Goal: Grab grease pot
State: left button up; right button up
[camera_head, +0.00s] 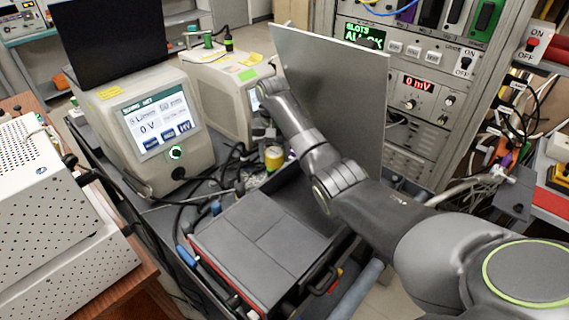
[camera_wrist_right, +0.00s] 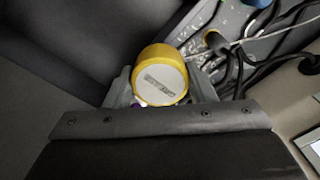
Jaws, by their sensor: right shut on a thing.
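The grease pot (camera_wrist_right: 162,78) is a short yellow cylinder with a pale label on its round end, seen in the right wrist view. It also shows in the head view as a small yellow pot (camera_head: 274,157) behind the open case. My right gripper (camera_wrist_right: 163,92) is shut on the pot, with a grey finger on each side of it. In the head view my right arm comes in from the right and its wrist reaches above the pot, so the fingers are hard to make out. My left gripper is out of view.
A device with a lit screen (camera_head: 160,120) stands at left. Dark cables (camera_head: 225,165) lie left of the pot. A perforated white box (camera_head: 60,215) fills the left edge.

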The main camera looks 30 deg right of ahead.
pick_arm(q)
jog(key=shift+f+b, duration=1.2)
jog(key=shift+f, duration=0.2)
pick_arm(e)
jog(key=shift+w+a, duration=0.3)
jog(key=shift+w, duration=0.4)
jog(key=shift+w+a, duration=0.25)
jog(key=shift+w, duration=0.4)
jog(key=shift+w+a, duration=0.3)
jog(key=shift+w, duration=0.4)
